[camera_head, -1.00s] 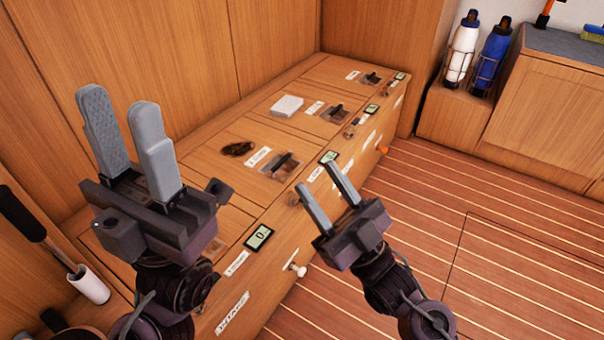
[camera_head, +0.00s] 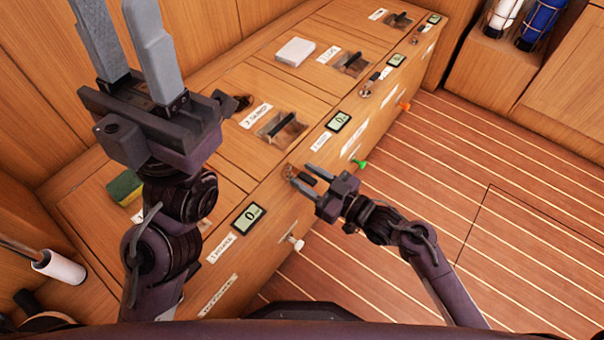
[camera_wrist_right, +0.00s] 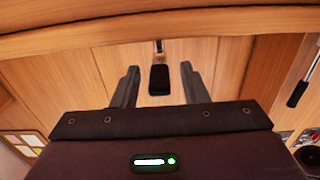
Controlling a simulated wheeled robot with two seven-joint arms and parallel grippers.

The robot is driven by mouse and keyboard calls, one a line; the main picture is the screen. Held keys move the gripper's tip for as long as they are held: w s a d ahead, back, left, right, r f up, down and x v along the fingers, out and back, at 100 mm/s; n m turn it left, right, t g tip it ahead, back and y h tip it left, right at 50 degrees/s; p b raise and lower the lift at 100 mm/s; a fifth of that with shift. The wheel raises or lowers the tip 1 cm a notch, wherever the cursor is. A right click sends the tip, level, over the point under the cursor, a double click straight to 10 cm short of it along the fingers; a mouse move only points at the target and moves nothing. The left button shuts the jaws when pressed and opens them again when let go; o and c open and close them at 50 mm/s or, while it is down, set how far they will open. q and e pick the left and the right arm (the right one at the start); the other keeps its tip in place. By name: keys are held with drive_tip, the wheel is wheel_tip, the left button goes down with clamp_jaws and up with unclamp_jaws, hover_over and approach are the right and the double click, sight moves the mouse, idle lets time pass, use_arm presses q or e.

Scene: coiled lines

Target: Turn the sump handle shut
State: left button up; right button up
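A black handle on a thin metal stem shows in the right wrist view (camera_wrist_right: 159,79), between the open fingers of my right gripper (camera_wrist_right: 158,87). The fingers stand apart from it on both sides. In the head view my right gripper (camera_head: 302,174) is at the counter's front edge, with a dark handle (camera_head: 307,179) between its fingertips. The labels are too small for me to tell surely which handle is the sump one. My left gripper (camera_head: 125,45) is raised over the counter at the left, open and empty.
The wooden counter (camera_head: 235,178) has black handles in recesses, including one (camera_head: 282,127), and small displays (camera_head: 249,217). A green knob (camera_head: 359,164), a white knob (camera_head: 296,242) and an orange knob (camera_head: 404,106) stick out from its front. A sponge (camera_head: 125,187) lies on top. The floor is clear.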

drive_tip(key=shift+x, duration=1)
drive_tip(key=shift+c, duration=0.4)
clamp_jaws()
